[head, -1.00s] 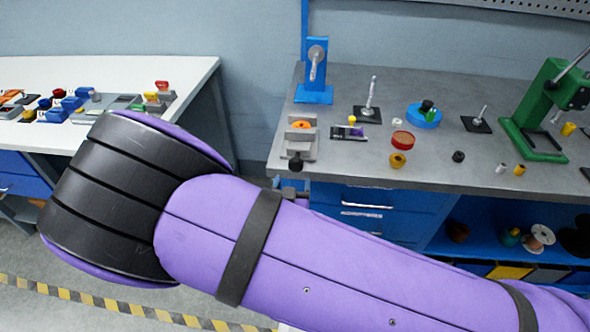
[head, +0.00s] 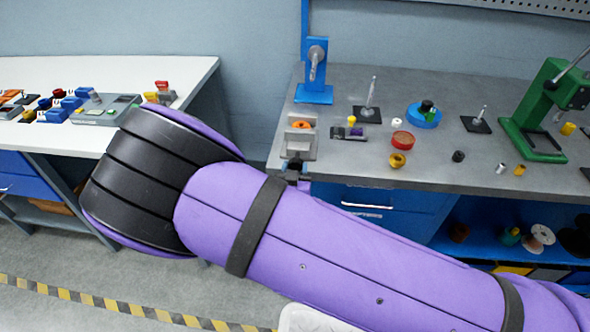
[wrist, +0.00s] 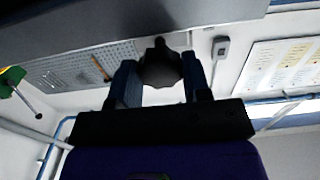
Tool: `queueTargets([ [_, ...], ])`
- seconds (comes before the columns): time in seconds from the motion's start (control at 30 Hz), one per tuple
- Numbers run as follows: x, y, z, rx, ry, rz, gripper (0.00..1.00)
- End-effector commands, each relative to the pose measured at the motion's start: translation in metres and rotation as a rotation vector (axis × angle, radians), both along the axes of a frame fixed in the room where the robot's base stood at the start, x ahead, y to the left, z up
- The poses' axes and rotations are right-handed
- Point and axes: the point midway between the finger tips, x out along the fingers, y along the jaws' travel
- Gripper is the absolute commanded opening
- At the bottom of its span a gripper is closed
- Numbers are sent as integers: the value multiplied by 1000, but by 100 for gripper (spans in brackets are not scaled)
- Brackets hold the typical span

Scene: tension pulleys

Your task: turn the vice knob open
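The vice (head: 300,143) is a small grey device at the left front edge of the grey workbench, with an orange part (head: 301,125) on it. In the wrist view the dark vice knob (wrist: 160,66) sits between the two blue fingers of my gripper (wrist: 161,80).
Behind the vice stands a blue stand (head: 315,75). To its right are a red round container (head: 403,140), a blue round base (head: 424,116) and a green press (head: 540,115). A white table (head: 190,72) with small parts stands at left. Blue drawers (head: 370,205) are below the bench edge.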

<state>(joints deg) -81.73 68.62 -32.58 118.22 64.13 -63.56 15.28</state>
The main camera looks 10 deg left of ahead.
Motion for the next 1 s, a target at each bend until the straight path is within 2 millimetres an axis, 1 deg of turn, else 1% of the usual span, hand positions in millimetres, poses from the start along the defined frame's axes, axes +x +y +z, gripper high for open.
queueTargets([
  [0.23, 0, 0, 0, -16, 0, 0, 20],
  [0.47, 0, 0, 0, -111, 0, 0, 20],
  [0.67, 0, -1, 0, -269, 0, -1, 20],
  [1.0, 0, -1, 1, -593, 0, 0, 20],
])
